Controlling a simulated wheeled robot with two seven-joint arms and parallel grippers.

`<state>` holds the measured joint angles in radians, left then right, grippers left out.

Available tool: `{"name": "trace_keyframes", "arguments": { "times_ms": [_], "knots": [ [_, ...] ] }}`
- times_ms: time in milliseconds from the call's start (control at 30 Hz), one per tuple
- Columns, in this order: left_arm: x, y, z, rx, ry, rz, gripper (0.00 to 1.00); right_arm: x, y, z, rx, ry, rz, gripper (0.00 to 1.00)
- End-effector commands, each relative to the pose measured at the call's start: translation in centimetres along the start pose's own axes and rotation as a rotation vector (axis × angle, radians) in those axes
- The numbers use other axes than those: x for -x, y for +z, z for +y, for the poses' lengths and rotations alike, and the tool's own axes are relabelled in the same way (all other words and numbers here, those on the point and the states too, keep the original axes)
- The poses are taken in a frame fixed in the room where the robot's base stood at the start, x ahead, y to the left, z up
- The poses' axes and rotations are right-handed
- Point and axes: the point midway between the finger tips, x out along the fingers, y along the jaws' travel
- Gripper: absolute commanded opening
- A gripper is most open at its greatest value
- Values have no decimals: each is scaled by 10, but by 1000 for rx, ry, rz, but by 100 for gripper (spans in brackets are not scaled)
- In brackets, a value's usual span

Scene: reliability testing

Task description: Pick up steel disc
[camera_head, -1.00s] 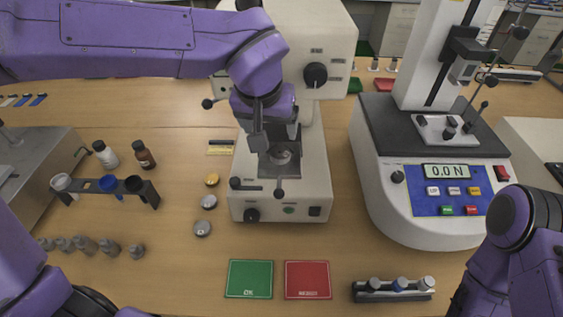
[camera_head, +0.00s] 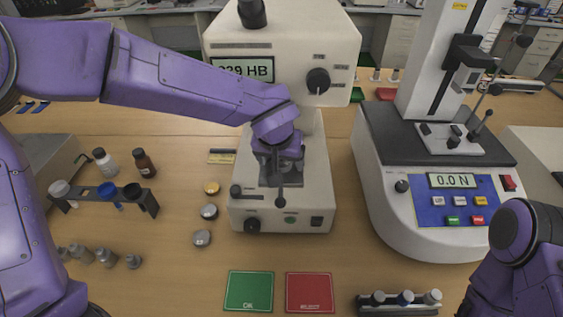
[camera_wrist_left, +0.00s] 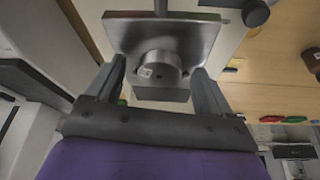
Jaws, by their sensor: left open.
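A steel disc (camera_wrist_left: 158,68) with a small pale mark sits on the square steel plate (camera_wrist_left: 125,32) of the hardness tester (camera_head: 245,205). My left gripper (camera_wrist_left: 160,72) is open, with one finger on each side of the disc and gaps visible between. In the head view my left gripper (camera_head: 279,172) is over the tester's stage and hides the disc there. Two more silver discs, an upper one (camera_head: 209,211) and a lower one (camera_head: 202,238), lie on the table left of the tester, near a brass-coloured disc (camera_head: 211,188). My right gripper is out of view.
A green OK mat (camera_head: 249,291) and a red REJECT mat (camera_head: 310,292) lie in front. A force tester (camera_head: 440,215) stands right. A bottle rack (camera_head: 107,192) stands left, and a small rack (camera_head: 398,309) front right. Table between the tester and mats is clear.

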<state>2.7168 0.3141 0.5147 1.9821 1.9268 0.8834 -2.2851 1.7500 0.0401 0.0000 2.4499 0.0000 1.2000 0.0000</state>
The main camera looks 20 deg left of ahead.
Motion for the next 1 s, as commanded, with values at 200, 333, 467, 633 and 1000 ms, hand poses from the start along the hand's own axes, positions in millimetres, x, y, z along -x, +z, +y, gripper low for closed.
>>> {"name": "trace_keyframes", "arguments": {
  "times_ms": [200,333,467,633,1000],
  "knots": [
    [0,0,0,-1,0,0,23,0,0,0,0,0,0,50],
    [1,0,0,-1,1,1,4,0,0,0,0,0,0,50],
    [1,0,0,-1,1,1,4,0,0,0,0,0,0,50],
    [9,-4,1,-1,3,2,4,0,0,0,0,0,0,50],
    [44,67,0,-3,4,2,4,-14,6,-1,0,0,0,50]
  ]
}}
